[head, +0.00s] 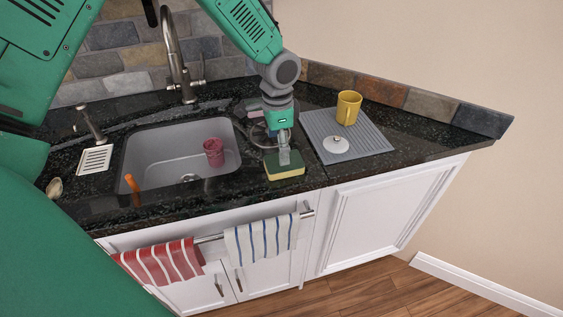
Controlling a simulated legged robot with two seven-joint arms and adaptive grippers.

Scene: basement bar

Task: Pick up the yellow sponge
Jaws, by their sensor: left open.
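The yellow sponge (285,172) with a dark green top lies on the black countertop, between the sink and the grey drying mat. My left gripper (285,157) points down right at the sponge, its fingertips over or at the top face. It is open. The fingers hide part of the sponge's far side, and I cannot tell whether they touch it. My right gripper is not in view.
The sink (160,150) holds a red cup (213,152). On the grey drying mat (372,140) stand a yellow mug (348,107) and a white lid (336,145). A faucet (178,60) rises behind the sink. Towels (262,238) hang in front.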

